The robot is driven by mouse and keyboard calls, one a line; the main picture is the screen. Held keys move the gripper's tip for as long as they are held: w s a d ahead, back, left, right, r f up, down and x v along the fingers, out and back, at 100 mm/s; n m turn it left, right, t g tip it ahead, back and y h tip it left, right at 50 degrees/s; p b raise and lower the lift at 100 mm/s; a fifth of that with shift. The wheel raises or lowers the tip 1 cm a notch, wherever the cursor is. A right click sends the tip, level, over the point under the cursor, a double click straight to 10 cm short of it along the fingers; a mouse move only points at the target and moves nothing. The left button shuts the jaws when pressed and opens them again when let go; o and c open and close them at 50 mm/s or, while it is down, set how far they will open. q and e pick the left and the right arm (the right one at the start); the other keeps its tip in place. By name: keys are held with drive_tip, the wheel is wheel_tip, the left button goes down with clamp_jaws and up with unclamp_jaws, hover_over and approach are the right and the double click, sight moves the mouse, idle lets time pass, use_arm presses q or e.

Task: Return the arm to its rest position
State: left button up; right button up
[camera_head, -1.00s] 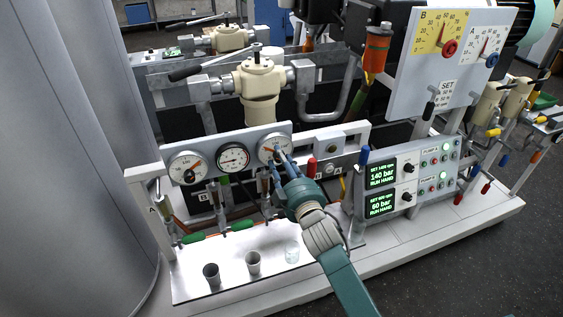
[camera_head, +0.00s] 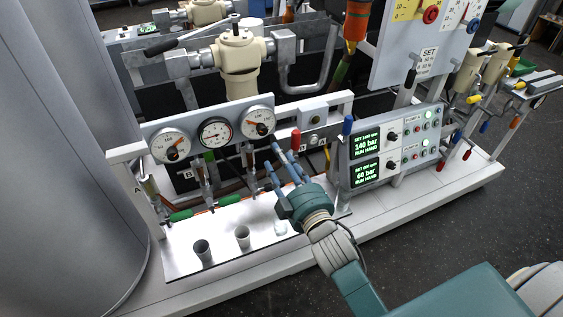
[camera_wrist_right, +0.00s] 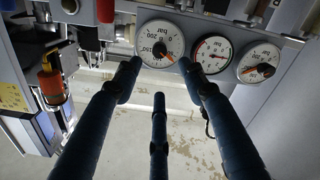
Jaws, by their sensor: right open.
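My right arm comes in from the lower right of the head view, and its teal right gripper (camera_head: 277,168) is open and empty. The fingers point up and left, in front of the gauge panel and above the right part of the light tray. In the right wrist view the dark blue fingers (camera_wrist_right: 160,95) are spread with nothing between them. The gauges show beyond them, with the right gauge of the head view (camera_head: 258,122) near the fingertips in the picture. My left gripper is not in view.
A control box (camera_head: 395,150) with green displays stands to the right. Green-handled valves (camera_head: 228,199) sit below the gauges. Dark floor lies at the front right.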

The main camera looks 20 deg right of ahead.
drive_tip(key=shift+s, duration=0.35)
